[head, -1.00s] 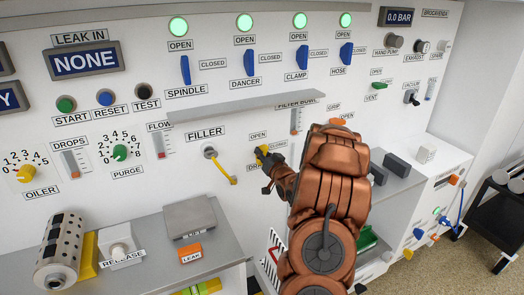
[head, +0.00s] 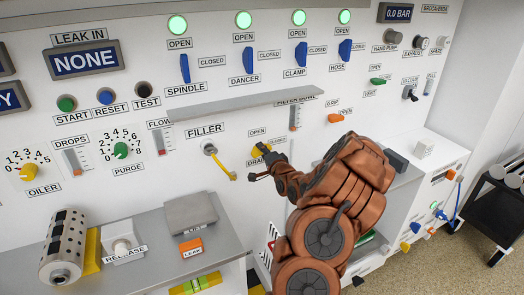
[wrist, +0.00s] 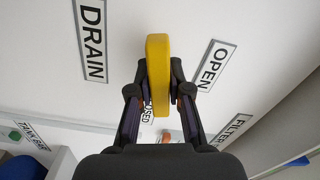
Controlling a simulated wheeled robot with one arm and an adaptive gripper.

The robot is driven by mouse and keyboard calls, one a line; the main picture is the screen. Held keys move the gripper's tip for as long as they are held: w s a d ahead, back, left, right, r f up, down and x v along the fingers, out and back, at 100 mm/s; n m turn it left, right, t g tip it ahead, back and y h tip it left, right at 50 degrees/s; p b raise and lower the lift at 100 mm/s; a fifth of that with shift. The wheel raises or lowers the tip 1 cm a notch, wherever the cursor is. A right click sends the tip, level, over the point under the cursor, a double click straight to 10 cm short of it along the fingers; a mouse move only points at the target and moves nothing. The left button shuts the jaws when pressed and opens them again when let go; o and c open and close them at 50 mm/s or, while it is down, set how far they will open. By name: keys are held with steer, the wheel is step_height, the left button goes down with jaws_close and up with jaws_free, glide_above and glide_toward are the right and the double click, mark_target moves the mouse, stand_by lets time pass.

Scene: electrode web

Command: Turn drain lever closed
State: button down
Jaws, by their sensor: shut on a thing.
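The yellow drain lever (head: 258,150) is on the white panel, right of the filler, partly hidden by my gripper. In the wrist view the lever (wrist: 158,60) stands lengthwise between the two fingers. My gripper (wrist: 159,75) is shut on it, one finger at each side. The DRAIN label (wrist: 92,40) is left of the lever and the OPEN label (wrist: 212,66) is right of it. The CLOSED label (wrist: 151,112) is partly hidden behind lever and fingers. In the head view my gripper (head: 266,160) is at the lever, with the wrist to its lower right.
The filler (head: 209,149) with its yellow handle is just left of the lever. A grey ledge (head: 240,103) juts out above. The orange grip knob (head: 335,118) is to the upper right. A grey bench (head: 150,230) with a perforated cylinder (head: 64,245) is below left.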

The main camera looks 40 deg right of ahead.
steer(key=shift+f+m, duration=0.1)
steer(key=shift+m, duration=1.5)
steer(key=c, duration=1.1)
jaws_free()
steer(key=shift+s, duration=0.1)
steer(key=v, duration=1.1)
steer(key=shift+s+a, duration=0.2)
steer(key=shift+s, duration=0.15)
